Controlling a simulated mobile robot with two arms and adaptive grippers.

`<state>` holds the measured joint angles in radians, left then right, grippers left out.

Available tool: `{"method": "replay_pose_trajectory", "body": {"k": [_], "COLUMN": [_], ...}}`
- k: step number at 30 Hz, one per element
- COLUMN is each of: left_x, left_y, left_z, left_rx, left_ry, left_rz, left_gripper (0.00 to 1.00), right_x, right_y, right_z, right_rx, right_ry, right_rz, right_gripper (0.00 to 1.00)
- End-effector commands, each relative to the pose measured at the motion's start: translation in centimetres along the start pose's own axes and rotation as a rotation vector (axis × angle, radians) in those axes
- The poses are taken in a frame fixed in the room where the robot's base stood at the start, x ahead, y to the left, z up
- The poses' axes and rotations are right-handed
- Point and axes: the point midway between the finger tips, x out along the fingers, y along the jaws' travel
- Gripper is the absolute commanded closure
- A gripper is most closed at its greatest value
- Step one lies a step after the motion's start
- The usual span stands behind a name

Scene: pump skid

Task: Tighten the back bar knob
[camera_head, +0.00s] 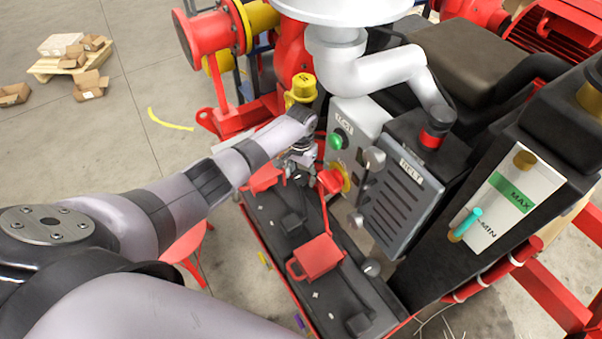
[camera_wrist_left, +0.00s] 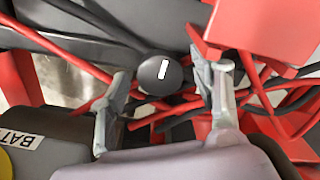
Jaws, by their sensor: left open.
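A round black knob (camera_wrist_left: 160,74) with a white line on its top shows in the left wrist view, among red and black cables; it looks like the back bar knob. My left gripper (camera_wrist_left: 166,98) is open, with one finger to the left of the knob and one to its right. Gaps show on both sides, so the knob is not gripped. In the head view my left gripper (camera_head: 300,168) is over the far end of the black tray (camera_head: 270,215), and it hides the knob there. My right gripper is not in view.
A red cover (camera_head: 317,257) with a handle is on the near part of the tray. The grey BELT panel (camera_head: 403,205) and a box with a green button (camera_head: 336,140) stand close to the right of my gripper. A red part (camera_wrist_left: 250,28) hangs near the right finger.

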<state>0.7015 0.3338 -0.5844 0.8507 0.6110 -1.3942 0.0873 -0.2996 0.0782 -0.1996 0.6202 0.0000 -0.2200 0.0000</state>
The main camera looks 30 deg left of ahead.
Motion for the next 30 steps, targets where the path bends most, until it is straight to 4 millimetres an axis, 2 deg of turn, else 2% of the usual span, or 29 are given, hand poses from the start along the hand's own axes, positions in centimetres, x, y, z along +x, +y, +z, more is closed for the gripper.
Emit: {"method": "replay_pose_trajectory", "body": {"k": [5,15,18,30], "left_x": [-0.9,-6.2,-7.1,-7.5], "left_y": [0.0,0.0,0.0,0.0], "left_z": [0.0,-0.1,-0.1,0.0], "left_rx": [0.0,0.0,0.001,0.0], "left_ry": [0.001,0.002,0.001,0.0], "left_rz": [0.0,0.0,0.0,0.0], "left_gripper": [0.42,0.42,0.42,0.42], "right_x": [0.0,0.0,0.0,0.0], "right_y": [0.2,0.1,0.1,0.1], "right_z": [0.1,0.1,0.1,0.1], "right_rx": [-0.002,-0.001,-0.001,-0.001], "right_ry": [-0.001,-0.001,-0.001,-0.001], "right_rz": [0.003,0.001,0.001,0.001], "right_gripper": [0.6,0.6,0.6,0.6]}}
